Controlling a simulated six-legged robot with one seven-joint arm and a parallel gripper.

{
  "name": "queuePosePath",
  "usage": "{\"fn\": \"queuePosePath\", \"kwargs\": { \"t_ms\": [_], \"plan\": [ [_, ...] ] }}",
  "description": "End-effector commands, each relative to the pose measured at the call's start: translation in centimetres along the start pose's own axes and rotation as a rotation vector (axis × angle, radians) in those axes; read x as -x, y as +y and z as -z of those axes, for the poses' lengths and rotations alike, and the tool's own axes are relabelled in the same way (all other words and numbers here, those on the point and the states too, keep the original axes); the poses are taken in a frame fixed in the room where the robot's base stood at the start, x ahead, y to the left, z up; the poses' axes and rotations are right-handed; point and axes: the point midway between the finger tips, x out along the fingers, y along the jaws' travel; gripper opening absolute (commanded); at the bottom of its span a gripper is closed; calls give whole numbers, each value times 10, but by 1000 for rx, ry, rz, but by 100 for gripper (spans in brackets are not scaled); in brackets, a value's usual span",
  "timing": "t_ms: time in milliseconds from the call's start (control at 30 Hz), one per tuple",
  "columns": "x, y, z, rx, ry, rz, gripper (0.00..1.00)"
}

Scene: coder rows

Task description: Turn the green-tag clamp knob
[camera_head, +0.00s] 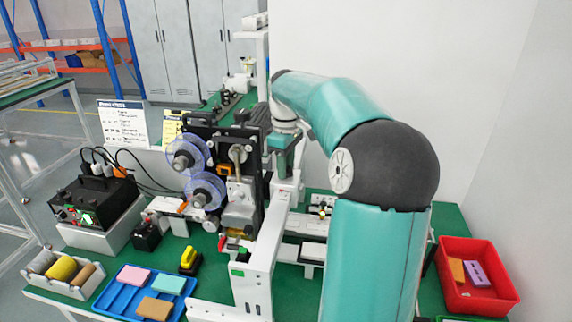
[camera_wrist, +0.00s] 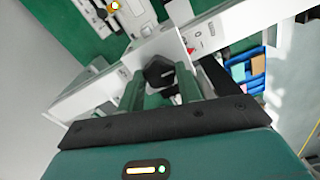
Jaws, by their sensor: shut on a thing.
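In the wrist view a dark knob (camera_wrist: 158,68) sits at a white rail plate, between the two green fingers of my gripper (camera_wrist: 161,82). The fingers are shut on it, one on each side. A small red mark (camera_wrist: 191,50) shows on the white plate right of the knob. No green tag can be made out beside the knob in this view. In the head view a small green tag (camera_head: 238,272) shows on the front of the white machine frame (camera_head: 262,262). My arm hides part of the machine there, and the knob cannot be made out.
The coder with clear reels (camera_head: 205,190) stands left of my arm. A black control box (camera_head: 95,205), a blue tray (camera_head: 128,287) of coloured blocks and a yellow-handled stamp (camera_head: 189,260) lie left. A red bin (camera_head: 468,292) is right. A wall closes the right side.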

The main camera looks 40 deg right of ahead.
Motion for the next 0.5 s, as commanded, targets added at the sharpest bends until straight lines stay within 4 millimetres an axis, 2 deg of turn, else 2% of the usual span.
{"fn": "queuePosePath", "kwargs": {
  "t_ms": [433,467,500],
  "plan": [
    [0,0,0,0,-1,1,12],
    [0,0,0,0,-1,1,40],
    [0,0,0,0,-1,1,48]
  ]
}}
